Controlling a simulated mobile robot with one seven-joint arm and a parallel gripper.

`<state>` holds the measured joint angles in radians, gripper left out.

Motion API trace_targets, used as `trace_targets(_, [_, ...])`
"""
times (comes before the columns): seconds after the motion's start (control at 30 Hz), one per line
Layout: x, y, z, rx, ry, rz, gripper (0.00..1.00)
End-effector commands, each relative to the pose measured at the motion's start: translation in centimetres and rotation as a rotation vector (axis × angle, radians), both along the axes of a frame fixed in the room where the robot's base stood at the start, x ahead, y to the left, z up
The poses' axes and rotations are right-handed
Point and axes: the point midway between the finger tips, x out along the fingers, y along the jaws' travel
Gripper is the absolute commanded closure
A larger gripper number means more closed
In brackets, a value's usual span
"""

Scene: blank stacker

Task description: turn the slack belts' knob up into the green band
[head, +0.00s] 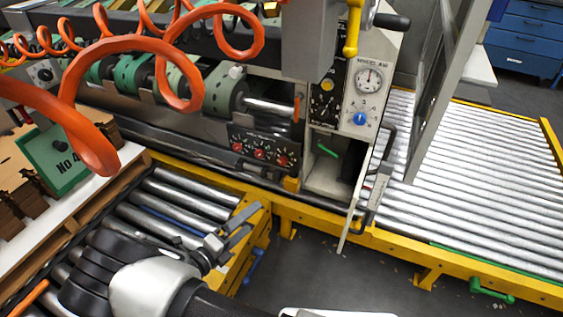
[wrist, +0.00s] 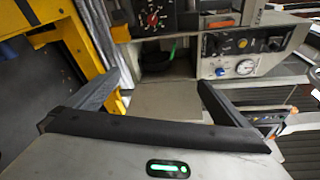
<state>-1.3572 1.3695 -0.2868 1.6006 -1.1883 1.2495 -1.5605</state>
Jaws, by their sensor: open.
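A black panel (head: 262,150) on the machine front carries red knobs, the middle one (head: 259,154) among them; one red knob (wrist: 152,18) shows at the top of the wrist view. To the right, a grey panel holds a round white gauge (head: 369,80) above a blue knob (head: 360,118). The gauge (wrist: 245,67) is also at the right in the wrist view. Labels are too small to tell which knob is the slack belts', and I cannot make out a green band at the knobs. My gripper (head: 238,238) is open and empty, apart from the panels, above the rollers' yellow frame.
A yellow rail (head: 330,221) runs between my gripper and the machine. An open cubby (head: 326,178) with a green handle lies below the gauge panel. Orange coiled hoses (head: 185,75) hang at upper left. A roller conveyor (head: 480,190) extends right.

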Motion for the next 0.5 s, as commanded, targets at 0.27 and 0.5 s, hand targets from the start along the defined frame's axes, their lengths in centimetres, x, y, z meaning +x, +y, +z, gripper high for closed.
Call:
trace_targets(0.27, [-1.9, 3.6, -4.6, -0.295, 0.017, 0.246, 0.0])
trace_targets(0.5, [1.0, 2.6, -4.7, -0.305, 0.017, 0.249, 0.0])
